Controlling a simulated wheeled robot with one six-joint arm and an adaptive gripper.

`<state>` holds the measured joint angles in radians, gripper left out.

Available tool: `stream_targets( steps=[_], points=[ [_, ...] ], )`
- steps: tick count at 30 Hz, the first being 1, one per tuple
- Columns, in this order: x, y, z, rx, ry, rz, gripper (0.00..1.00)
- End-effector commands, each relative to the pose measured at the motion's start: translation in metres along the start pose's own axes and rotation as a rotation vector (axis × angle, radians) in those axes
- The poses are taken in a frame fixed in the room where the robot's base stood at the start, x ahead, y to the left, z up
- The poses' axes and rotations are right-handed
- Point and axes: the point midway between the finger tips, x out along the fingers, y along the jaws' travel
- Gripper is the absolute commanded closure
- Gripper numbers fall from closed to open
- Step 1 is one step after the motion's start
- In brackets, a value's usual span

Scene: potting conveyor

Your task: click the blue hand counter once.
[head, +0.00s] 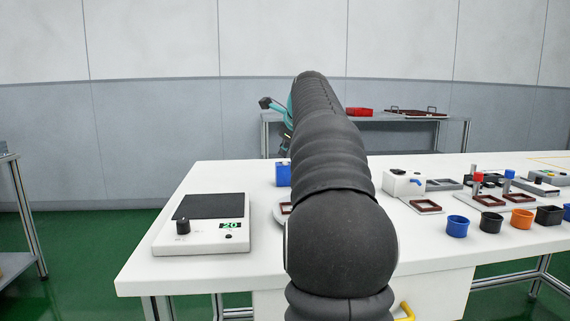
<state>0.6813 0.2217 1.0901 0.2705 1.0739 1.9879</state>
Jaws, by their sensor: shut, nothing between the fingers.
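My gripper (285,148) shows only in part, past the left edge of my dark arm, which hides the rest. It is shut and empty, and points down above the table's back edge. A blue block-like thing (283,174) stands on the table just below it in the picture, partly covered by my arm. I cannot tell whether this is the blue hand counter. A blue-topped upright piece (508,178) stands on the right among small devices, beside a red-topped one (478,179). No counter dial can be made out on either.
A white scale (240,241) reading 20 stands on the white table (160,274) at left. Several cups, including a blue one (457,226) and an orange one (522,219), line the right. A white box with a blue lever (400,183) stands behind.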

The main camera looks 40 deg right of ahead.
Motion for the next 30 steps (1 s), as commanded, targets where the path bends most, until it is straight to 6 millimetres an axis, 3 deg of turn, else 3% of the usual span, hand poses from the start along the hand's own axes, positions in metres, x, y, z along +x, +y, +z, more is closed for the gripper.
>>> stream_targets(
  steps=[30],
  points=[
    [0.0058, 0.0043, -0.0044, 0.000, 0.000, 0.000, 1.00]
  ],
)
